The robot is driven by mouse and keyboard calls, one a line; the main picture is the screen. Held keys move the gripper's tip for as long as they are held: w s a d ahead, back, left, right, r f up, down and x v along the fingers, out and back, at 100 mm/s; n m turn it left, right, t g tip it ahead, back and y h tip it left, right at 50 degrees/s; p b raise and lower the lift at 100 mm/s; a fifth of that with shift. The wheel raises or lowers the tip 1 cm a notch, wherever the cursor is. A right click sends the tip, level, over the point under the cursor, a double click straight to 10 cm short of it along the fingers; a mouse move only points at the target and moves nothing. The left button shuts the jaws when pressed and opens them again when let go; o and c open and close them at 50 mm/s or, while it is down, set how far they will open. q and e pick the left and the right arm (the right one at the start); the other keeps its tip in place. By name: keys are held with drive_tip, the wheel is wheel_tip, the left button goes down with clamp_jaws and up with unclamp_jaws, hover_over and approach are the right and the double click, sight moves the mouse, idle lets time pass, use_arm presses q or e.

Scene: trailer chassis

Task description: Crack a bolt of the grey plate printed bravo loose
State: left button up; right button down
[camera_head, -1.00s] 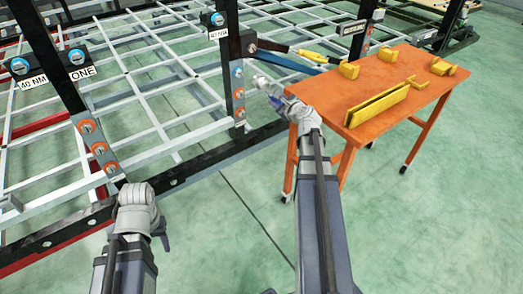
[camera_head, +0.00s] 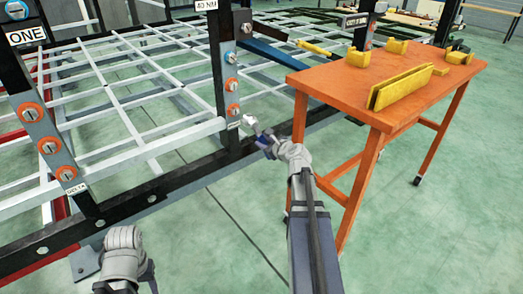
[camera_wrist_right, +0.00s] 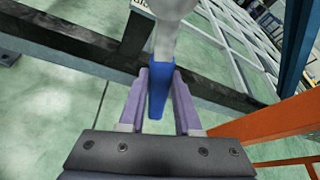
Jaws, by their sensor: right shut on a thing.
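A grey plate (camera_head: 228,71) on the middle black post carries orange-ringed bolts, the lowest (camera_head: 234,109) just above a small printed label (camera_head: 233,125) too small to read. The left post's grey plate (camera_head: 40,125) has similar bolts and a label that looks like DELTA. My right gripper (camera_head: 265,141) is shut on a blue-handled tool (camera_wrist_right: 158,88); its grey head (camera_head: 250,122) is close to the lower end of the middle plate. I cannot tell whether it touches. My left gripper (camera_head: 150,276) is low at the left, its jaws mostly hidden.
An orange table (camera_head: 405,95) with yellow holders stands right of my right arm. Black chassis rails (camera_head: 170,180) and white grid bars run across the left and back. A yellow tool (camera_head: 314,48) shows behind the middle post. The green floor in front is open.

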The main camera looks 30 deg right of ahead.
drive_tip(key=shift+w+f, duration=0.1)
drive_tip(key=shift+w, duration=0.05)
idle(0.4)
drive_tip(key=w, duration=0.6)
drive_tip(key=shift+w+a, duration=0.2)
drive_tip(key=shift+a, duration=0.05)
drive_tip(key=shift+w, duration=0.75)
idle(1.9)
idle(0.4)
drive_tip(key=c, duration=1.2)
unclamp_jaws()
clamp_jaws()
